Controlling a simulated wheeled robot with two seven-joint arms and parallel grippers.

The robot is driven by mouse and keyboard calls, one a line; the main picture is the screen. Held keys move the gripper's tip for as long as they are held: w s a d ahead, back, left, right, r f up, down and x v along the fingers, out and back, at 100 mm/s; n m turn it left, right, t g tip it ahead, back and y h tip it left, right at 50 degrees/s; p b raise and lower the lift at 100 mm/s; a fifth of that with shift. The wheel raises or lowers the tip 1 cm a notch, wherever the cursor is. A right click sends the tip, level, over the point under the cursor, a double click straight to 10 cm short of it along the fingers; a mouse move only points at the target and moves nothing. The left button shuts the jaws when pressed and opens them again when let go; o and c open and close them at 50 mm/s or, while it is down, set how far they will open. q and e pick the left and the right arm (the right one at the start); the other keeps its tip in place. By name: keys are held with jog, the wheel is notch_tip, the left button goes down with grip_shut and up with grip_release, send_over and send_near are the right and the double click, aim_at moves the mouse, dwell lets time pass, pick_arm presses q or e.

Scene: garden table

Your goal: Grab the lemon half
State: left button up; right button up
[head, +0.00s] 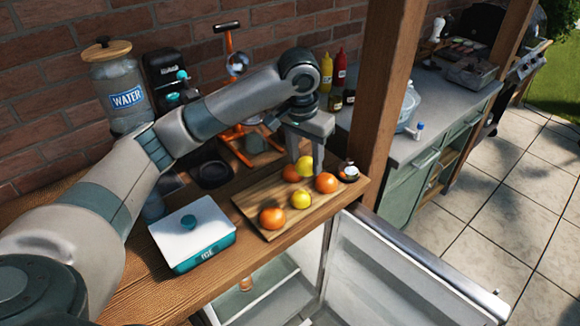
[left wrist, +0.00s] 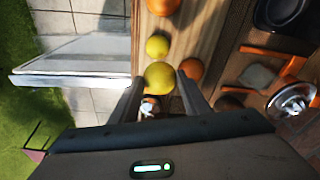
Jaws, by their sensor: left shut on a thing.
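My left gripper (head: 305,168) is over the far end of the wooden cutting board (head: 246,202), fingers pointing down. It is shut on a yellow lemon half (head: 306,161), which also shows between the fingertips in the left wrist view (left wrist: 160,77). The lemon half looks larger than the other yellow lemon (left wrist: 157,46) and seems to be held above the board; its cut face cannot be made out. That other lemon (head: 301,200) rests on the board, clear of the fingers. My right gripper is in neither view.
A small dark jar (head: 348,172) stands at the board's far corner. A teal-and-white box (head: 193,232), an orange juicer stand (head: 240,140) and an open fridge door (head: 395,270) are around.

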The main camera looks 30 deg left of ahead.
pick_arm(q)
jog(key=shift+w+d+r, duration=0.1)
jog(key=shift+d+r, duration=0.15)
jog(key=shift+d, duration=0.1)
dwell(0.3)
